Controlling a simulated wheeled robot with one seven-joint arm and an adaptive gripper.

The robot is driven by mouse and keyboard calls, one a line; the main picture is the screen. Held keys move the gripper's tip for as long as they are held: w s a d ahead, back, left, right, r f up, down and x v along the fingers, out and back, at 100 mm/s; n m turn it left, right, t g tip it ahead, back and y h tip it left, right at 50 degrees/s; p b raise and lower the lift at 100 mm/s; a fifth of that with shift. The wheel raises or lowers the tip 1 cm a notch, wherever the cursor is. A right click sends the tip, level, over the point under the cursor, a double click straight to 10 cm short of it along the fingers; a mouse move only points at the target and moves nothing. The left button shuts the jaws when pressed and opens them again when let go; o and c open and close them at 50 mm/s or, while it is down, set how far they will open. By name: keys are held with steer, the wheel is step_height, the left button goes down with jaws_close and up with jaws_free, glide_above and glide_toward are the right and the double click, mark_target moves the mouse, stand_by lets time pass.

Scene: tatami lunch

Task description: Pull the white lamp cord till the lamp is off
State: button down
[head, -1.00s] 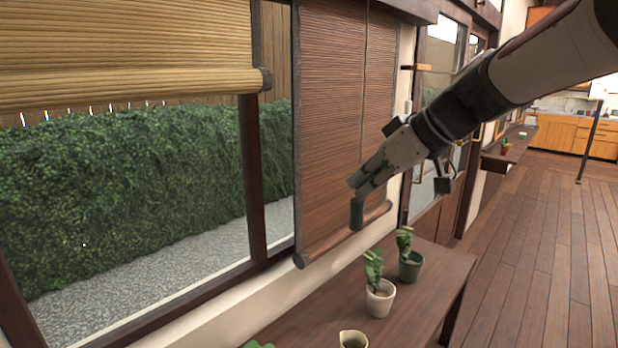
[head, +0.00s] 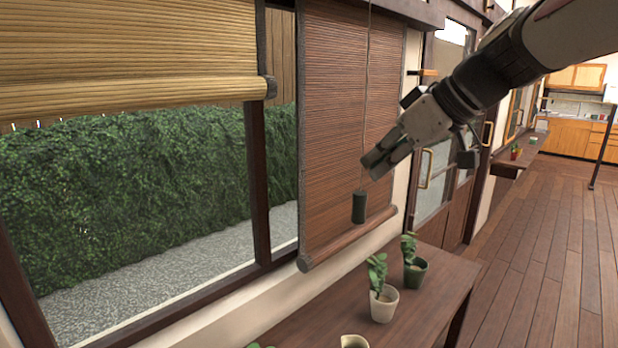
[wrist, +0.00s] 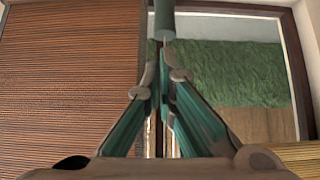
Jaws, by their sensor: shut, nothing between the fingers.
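No lamp or white cord shows in these views. A thin dark cord (head: 367,95) hangs in front of a lowered brown slatted blind (head: 335,120) and ends in a dark green cylindrical weight (head: 359,207). My gripper (head: 374,167) is shut and empty, just above and slightly right of the weight in the head view. In the wrist view the weight (wrist: 164,18) lies beyond my gripper's fingertips (wrist: 164,76), apart from them. The fingers are close together there, with nothing held between them.
A dark wooden bench (head: 420,300) below the blind holds a plant in a white pot (head: 383,305) and one in a green pot (head: 415,272). A tan blind (head: 130,50) is partly raised at left. The wooden floor (head: 530,270) at right is clear.

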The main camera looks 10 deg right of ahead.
steer(key=v, duration=0.6)
steer(key=shift+d+r, duration=0.15)
steer(key=shift+d, duration=0.05)
steer(key=shift+s, duration=0.2)
stand_by(1.1)
steer(key=s+a+f+m+g+h, duration=0.2)
steer(key=s+f+m+h, duration=0.3)
steer(key=s+f, duration=1.4)
steer(key=shift+s+a+f+m+g, duration=0.35)
steer(key=shift+a+m, duration=0.1)
steer(key=shift+m, duration=0.65)
